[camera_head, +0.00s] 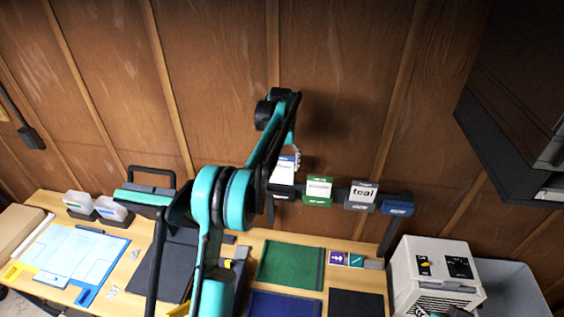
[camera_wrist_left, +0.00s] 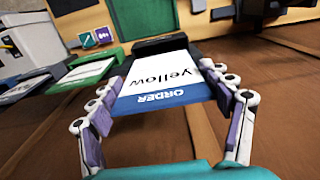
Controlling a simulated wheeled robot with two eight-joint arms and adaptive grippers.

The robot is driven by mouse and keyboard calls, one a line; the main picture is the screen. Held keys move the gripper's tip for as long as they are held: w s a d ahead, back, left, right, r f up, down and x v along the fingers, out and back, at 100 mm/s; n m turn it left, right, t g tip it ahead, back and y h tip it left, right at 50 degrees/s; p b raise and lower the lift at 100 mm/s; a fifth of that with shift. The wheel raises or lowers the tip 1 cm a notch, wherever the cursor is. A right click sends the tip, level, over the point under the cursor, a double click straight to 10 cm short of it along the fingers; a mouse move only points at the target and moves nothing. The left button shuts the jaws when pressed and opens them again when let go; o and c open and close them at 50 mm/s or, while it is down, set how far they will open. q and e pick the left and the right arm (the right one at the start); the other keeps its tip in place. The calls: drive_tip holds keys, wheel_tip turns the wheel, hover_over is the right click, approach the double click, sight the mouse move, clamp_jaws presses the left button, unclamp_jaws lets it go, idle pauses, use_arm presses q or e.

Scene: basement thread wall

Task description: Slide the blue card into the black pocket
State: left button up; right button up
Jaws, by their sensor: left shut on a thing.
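The blue card (camera_wrist_left: 168,95) has a white face reading "Yellow" and a blue band reading "ORDER". My left gripper (camera_wrist_left: 170,110) is shut on it, with a finger at each side edge. In the head view the left gripper (camera_head: 289,160) is at the leftmost end of the wall rack, partly hidden by its own arm, and the card (camera_head: 285,170) shows below it. The black pocket (camera_wrist_left: 166,43) is at the card's far end in the wrist view. I cannot tell how far the card's end is inside it.
To the right on the rack are a green pocket (camera_head: 317,202) with a card, a dark grey pocket (camera_head: 359,206) with a "teal" card, and an empty-looking blue pocket (camera_head: 397,208). Below, the table holds a green mat (camera_head: 290,265) and a white box (camera_head: 437,270).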

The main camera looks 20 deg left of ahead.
sight(281, 184)
use_arm(q)
drive_tip(key=shift+w+f+b, duration=0.1)
drive_tip(key=shift+f+b, duration=0.4)
drive_tip(key=shift+f, duration=0.45)
drive_tip(key=shift+f+b, duration=1.6)
drive_tip(key=shift+f, duration=0.95)
drive_tip(key=shift+o, duration=1.2)
drive_tip(key=shift+r, duration=0.1)
wheel_tip(281, 184, up, 8)
drive_tip(key=p, duration=0.5)
